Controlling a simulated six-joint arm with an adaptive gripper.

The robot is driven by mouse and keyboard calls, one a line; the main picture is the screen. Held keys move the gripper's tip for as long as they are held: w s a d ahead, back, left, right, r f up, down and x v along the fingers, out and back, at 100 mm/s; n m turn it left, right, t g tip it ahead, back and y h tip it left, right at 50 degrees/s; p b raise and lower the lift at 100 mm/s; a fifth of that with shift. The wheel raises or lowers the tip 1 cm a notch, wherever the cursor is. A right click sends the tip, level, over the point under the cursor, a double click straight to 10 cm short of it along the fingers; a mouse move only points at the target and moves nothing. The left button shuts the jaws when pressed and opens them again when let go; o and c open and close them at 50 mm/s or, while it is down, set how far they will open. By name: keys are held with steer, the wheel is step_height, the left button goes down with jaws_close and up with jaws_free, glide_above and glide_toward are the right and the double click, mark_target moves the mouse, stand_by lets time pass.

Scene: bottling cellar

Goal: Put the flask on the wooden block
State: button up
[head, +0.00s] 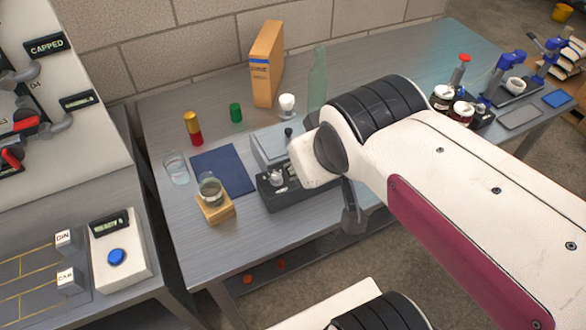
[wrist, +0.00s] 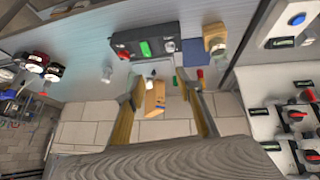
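The flask (head: 210,189), clear glass with an olive-brown tint low down, appears to stand upright on the wooden block (head: 217,213). The block is at the table's front left, beside a dark blue mat. In the wrist view, flask (wrist: 216,46) and block (wrist: 213,32) show near the top right. My gripper (wrist: 163,88) is open and empty, its two fingers well apart, with only distant things seen between them. In the head view, part of my gripper (head: 352,212) shows beyond the table's front edge, right of the flask and clear of it; my arm hides the rest.
A dark tray device (head: 290,195) stands right of the block. A glass tumbler (head: 176,168), a red-yellow cylinder (head: 193,128), a green cylinder (head: 235,112), an orange carton (head: 266,65), a white cup (head: 286,106) and a green bottle (head: 318,82) stand behind. The table's front left is bare.

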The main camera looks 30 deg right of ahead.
steer(key=s+a+g+y, duration=0.1)
steer(key=s+a, duration=0.2)
steer(key=s, duration=0.2)
steer(key=shift+a+f, duration=0.4)
steer(key=shift+f, duration=0.05)
